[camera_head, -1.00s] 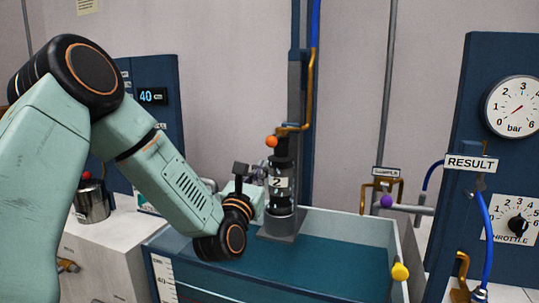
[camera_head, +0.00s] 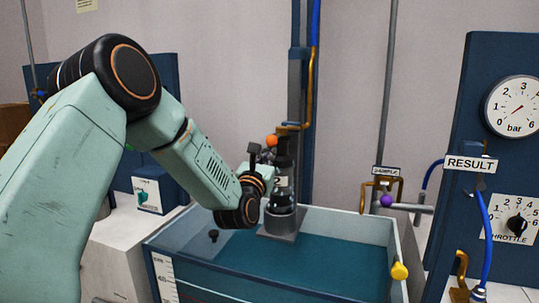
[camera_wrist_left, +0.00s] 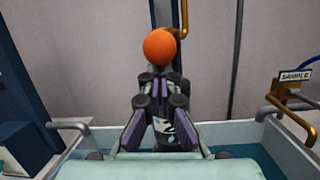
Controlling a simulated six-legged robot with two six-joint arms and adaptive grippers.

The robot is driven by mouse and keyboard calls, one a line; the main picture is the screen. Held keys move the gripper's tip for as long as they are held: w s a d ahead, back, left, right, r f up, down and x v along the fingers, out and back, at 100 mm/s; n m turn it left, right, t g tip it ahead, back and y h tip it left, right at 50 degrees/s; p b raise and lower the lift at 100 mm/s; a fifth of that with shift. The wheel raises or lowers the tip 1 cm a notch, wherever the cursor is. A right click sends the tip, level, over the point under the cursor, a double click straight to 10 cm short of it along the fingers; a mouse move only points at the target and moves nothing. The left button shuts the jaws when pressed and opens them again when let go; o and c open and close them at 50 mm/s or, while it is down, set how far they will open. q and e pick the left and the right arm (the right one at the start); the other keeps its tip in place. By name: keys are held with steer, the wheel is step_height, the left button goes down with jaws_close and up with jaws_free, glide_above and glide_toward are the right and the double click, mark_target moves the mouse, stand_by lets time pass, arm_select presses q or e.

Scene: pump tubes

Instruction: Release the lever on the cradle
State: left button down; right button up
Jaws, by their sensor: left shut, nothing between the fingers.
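The cradle (camera_head: 281,224) is a grey holder at the tank's back edge with a dark pump tube (camera_head: 284,192) standing upright in it. An orange ball knob (camera_head: 272,141), which looks like the lever's end, sits at the tube's top left, below a brass pipe. My left gripper (camera_head: 268,165) is just left of the tube and below the knob, hiding part of the tube. In the left wrist view the fingers (camera_wrist_left: 160,80) are shut and empty, with the orange knob (camera_wrist_left: 160,45) straight beyond their tips. Whether they touch it I cannot tell. My right gripper is out of view.
The open tank (camera_head: 330,260) with teal liquid lies below. A yellow knob (camera_head: 399,271) is on its right rim, and a purple knob (camera_head: 387,201) sits by the SAMPLE pipe. The blue RESULT panel (camera_head: 470,130) stands at right. A blue column (camera_head: 298,90) rises behind the tube.

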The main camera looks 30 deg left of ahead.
arm_select(q)
steer(key=shift+r, duration=0.1)
steer(key=shift+r+g+p, duration=0.3)
steer(key=shift+r+p, duration=0.45)
steer(key=shift+p, duration=0.25)
steer(key=r+g+p, duration=0.1)
steer(key=r+p, duration=0.2)
steer(key=r+g+h+p, duration=0.1)
steer(key=r+g+p, duration=0.1)
steer(key=r+p, duration=0.1)
steer(key=w+r+g+p, duration=0.1)
steer(key=r+g+p, duration=0.1)
steer(key=r+p, duration=0.1)
steer(key=shift+a+r+h+p, duration=0.1)
steer(key=shift+r+h+p, duration=0.25)
steer(key=shift+p, duration=0.35)
steer(key=w+a+r+p, duration=0.2)
steer(key=w+r, duration=0.8)
steer(key=r, duration=0.2)
steer(key=shift+w+a+p, duration=0.35)
steer(key=shift+w, duration=0.05)
steer(key=shift+r, duration=0.1)
